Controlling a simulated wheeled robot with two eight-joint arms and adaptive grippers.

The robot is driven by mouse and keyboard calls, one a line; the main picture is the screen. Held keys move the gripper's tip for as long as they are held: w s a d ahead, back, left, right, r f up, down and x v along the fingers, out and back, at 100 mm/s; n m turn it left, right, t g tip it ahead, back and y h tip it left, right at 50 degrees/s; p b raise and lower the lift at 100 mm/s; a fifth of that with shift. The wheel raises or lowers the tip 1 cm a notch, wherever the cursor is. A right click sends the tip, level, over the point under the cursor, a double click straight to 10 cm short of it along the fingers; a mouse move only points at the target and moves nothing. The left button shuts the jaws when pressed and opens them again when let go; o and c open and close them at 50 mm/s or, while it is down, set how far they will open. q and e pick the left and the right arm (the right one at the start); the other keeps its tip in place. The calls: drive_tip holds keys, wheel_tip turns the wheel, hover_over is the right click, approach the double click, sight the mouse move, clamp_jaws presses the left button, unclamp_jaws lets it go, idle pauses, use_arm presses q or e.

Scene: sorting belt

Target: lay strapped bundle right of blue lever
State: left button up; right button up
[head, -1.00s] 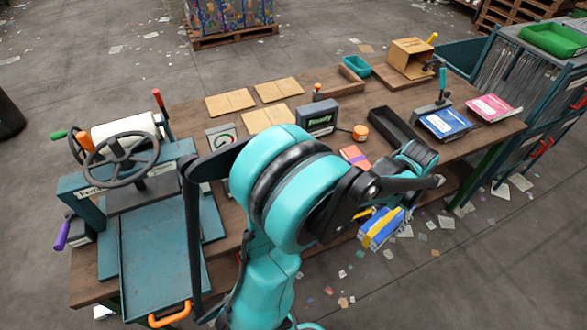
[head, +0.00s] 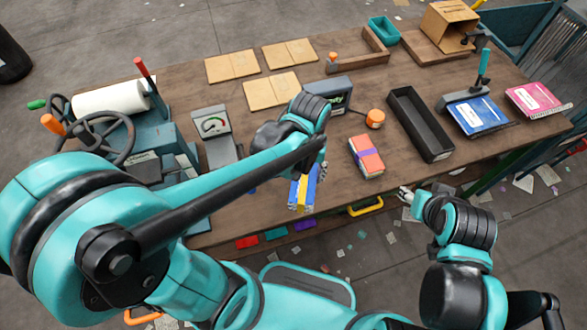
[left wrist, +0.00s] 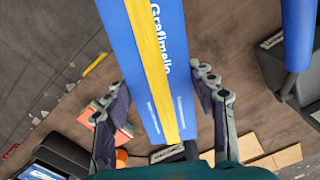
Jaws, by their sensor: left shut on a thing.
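My left gripper (head: 308,178) is shut on a blue bundle with a yellow strap (head: 301,194), held over the front part of the bench. In the left wrist view the blue bundle (left wrist: 179,60) lies between the two fingers and shows printed lettering. A blue rounded bar (left wrist: 298,35), seemingly a lever handle, stands to its right there; a bit of blue (head: 252,190) shows beside my left arm in the head view, mostly hidden. An orange bundle with a purple strap (head: 367,162) lies on the bench. My right gripper (head: 407,194) hangs off the bench's front edge, its fingers too small to judge.
A gauge box (head: 212,124) stands left of my left forearm. A black open tray (head: 433,145), an orange round tape (head: 375,118) and a teal-handled lever (head: 483,68) are to the right. Brown cards (head: 232,66) lie at the back. Bare bench (head: 335,205) lies right of the held bundle.

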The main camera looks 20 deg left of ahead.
use_arm(q)
drive_tip(key=shift+s+d, duration=0.15)
drive_tip(key=shift+s, duration=0.7)
drive_tip(key=shift+f+n, duration=0.2)
drive_tip(key=shift+n, duration=0.2)
drive_tip(key=w+a+f+b, duration=0.1)
drive_tip(key=w+f, duration=0.1)
drive_tip(key=w, duration=0.1)
drive_tip(key=w+a+f+b, duration=0.2)
drive_tip(key=w, duration=0.1)
drive_tip(key=w+a+f+b, duration=0.1)
drive_tip(key=w+a+f, duration=0.1)
drive_tip(key=w, duration=0.1)
drive_tip(key=shift+w+a+f+b, duration=0.1)
drive_tip(key=shift+w+f+b, duration=0.2)
drive_tip(key=shift+b, duration=0.05)
drive_tip(key=shift+f+b, duration=1)
drive_tip(key=shift+f, duration=0.95)
use_arm(e)
wheel_tip(320, 180, down, 7)
drive_tip(key=shift+w+a+r, duration=0.2)
drive_tip(key=shift+w+a, duration=0.1)
use_arm(q)
drive_tip(key=shift+f, duration=0.1)
drive_tip(key=o, duration=1.6)
drive_tip(key=shift+o, duration=0.2)
use_arm(e)
drive_tip(key=shift+f, duration=0.15)
